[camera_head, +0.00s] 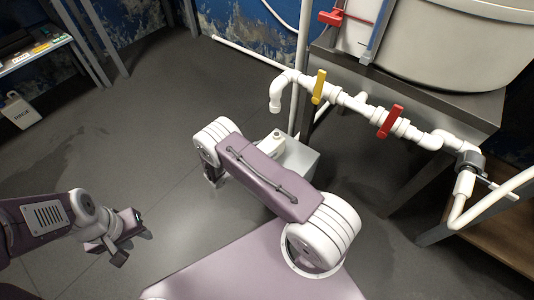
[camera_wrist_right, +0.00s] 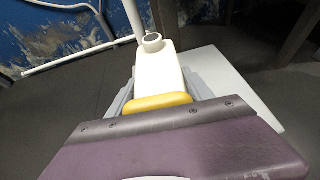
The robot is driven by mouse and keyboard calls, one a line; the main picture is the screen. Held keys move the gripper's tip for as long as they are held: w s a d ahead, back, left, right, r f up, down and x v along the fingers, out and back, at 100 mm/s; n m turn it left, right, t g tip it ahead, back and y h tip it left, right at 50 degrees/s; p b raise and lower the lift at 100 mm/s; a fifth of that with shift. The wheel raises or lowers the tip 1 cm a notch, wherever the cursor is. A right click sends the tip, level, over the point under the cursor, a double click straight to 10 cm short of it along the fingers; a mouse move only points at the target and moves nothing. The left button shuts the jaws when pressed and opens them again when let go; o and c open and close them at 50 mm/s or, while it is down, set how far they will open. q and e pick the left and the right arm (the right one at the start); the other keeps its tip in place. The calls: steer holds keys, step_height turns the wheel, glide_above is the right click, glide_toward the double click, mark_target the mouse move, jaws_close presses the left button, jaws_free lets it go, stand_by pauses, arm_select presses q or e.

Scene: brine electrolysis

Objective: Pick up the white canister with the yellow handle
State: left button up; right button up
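The white canister (camera_wrist_right: 158,72) with the yellow handle (camera_wrist_right: 157,102) is directly ahead of my right gripper (camera_wrist_right: 160,90) in the right wrist view. Its dark round opening (camera_wrist_right: 152,38) faces up. The grey fingers show apart, one on each side of the canister; I cannot tell whether they touch it. In the head view only the top of the canister (camera_head: 273,144) shows beyond my right arm, which hides the handle. My left gripper (camera_head: 105,251) is low at the left, its fingers apart and empty, far from the canister.
A light grey block (camera_head: 301,157) is beside the canister. White pipes with a yellow valve (camera_head: 319,87) and a red valve (camera_head: 391,121) run behind and right, below a large tank (camera_head: 450,50). Another white container (camera_head: 20,112) stands at far left.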

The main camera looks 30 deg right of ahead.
mark_target(264, 148)
jaws_close()
steer(key=shift+r, duration=0.3)
step_height(264, 148, up, 4)
steer(key=p, duration=0.3)
steer(key=shift+r+p, duration=0.1)
steer(key=shift+p, duration=0.2)
steer(key=s+d+r+p, duration=0.6)
steer(key=s+d, duration=0.1)
steer(key=s, duration=0.1)
steer(key=shift+s+d, duration=0.35)
steer(key=shift+d, duration=0.05)
